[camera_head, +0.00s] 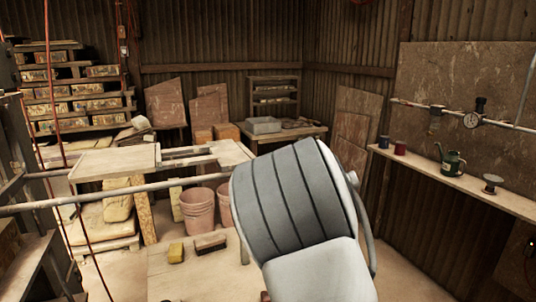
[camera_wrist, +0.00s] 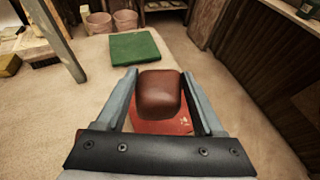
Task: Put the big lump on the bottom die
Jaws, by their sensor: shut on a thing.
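A brown-red rounded lump (camera_wrist: 160,95) sits between the two fingers of my gripper (camera_wrist: 158,76) in the wrist view. The fingers are shut on its left and right sides. A red mat (camera_wrist: 150,127) lies below and partly behind the lump. I cannot tell whether the lump still touches it. In the head view my own grey arm fills the middle and hides the gripper and the lump. I cannot make out the bottom die for certain in either view.
A green mat (camera_wrist: 134,47) lies on the pale surface ahead, with free room around it. A yellow sponge (camera_head: 176,253) and a brush (camera_head: 210,244) lie left of my arm. Pink buckets (camera_head: 198,212) stand beyond. A wall shelf (camera_head: 460,181) holds a green teapot (camera_head: 452,164).

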